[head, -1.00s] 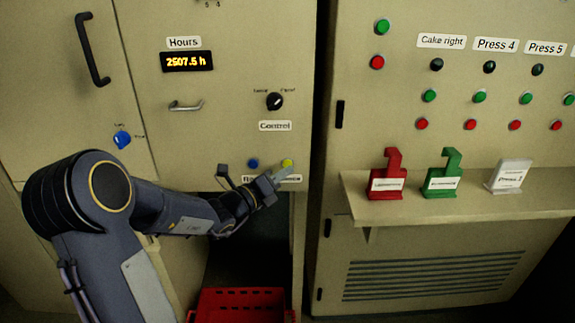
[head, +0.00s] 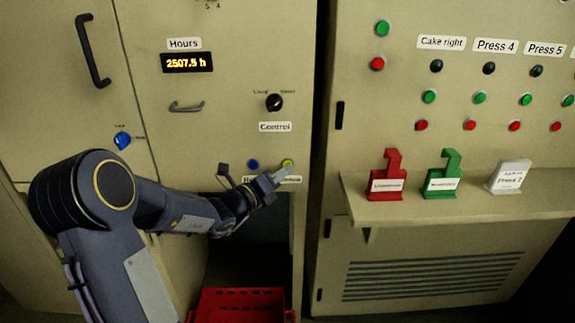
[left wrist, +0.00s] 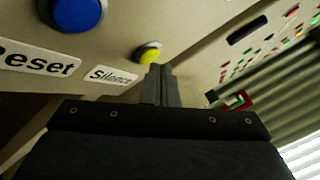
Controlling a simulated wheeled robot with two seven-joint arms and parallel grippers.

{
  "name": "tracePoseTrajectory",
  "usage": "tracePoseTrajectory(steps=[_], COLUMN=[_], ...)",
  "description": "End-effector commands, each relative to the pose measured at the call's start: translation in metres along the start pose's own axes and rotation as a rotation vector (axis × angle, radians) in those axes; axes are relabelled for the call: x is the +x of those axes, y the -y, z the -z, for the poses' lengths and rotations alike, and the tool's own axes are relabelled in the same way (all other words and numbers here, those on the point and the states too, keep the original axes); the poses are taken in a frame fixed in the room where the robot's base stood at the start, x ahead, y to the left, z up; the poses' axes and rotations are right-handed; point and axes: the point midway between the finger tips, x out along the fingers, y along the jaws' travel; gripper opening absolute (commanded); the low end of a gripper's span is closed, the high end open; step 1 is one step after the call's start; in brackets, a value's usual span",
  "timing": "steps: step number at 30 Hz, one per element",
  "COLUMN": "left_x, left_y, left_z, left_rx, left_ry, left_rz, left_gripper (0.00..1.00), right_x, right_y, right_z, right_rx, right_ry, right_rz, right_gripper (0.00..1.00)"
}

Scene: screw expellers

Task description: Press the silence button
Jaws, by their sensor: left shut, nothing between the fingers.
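The yellow silence button (left wrist: 149,53) is on the cabinet panel, just above the Silence label (left wrist: 111,76). It also shows in the head view (head: 288,163), to the right of the blue reset button (head: 253,164). My left gripper (head: 285,172) is shut and empty, its tips just below the yellow button. In the left wrist view its fingers (left wrist: 159,70) end right beside the button's lower right edge. I cannot tell whether the tips touch it. The gripper partly covers the label in the head view. My right gripper is not in view.
The Control knob (head: 274,102) is above the buttons. A shelf (head: 400,211) with red, green and white tag holders (head: 386,176) juts out at the right. A red crate (head: 240,293) stands below, in the dark opening.

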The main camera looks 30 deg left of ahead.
Motion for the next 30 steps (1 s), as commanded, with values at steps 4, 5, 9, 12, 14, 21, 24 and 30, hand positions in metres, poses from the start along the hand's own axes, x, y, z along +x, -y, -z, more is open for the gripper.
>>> tracePoseTrajectory(steps=[4, 5, 9, 12, 14, 21, 24, 30], left_x=[0.0009, 0.0009, 0.0009, 0.0011, 0.0015, 0.0035, 0.0044, 0.0061], left_y=[-0.0005, -0.0005, -0.0004, -0.0005, -0.0007, -0.0021, -0.0027, -0.0039], left_z=[-0.0005, -0.0004, -0.0004, -0.0006, -0.0009, -0.0024, -0.0030, -0.0042], left_rx=[0.000, 0.000, 0.000, 0.000, 0.000, 0.000, 0.000, 0.000], left_ry=[0.000, 0.000, -0.001, -0.001, -0.001, -0.001, -0.001, -0.001], left_rz=[0.000, 0.000, 0.000, 0.001, 0.001, 0.001, 0.001, 0.001], left_gripper=[0.00, 0.00, 0.00, 0.00, 0.00, 0.00, 0.00, 0.00], right_x=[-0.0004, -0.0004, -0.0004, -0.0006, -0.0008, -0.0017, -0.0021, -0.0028], right_y=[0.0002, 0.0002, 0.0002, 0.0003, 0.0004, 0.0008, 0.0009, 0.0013], right_z=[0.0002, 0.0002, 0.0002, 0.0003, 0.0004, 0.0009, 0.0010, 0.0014], right_rx=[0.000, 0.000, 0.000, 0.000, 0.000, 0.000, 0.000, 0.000], right_ry=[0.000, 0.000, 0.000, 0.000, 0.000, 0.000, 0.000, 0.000], right_rz=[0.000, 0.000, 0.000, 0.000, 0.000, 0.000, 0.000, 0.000], right_gripper=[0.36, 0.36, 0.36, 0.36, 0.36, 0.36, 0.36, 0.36])
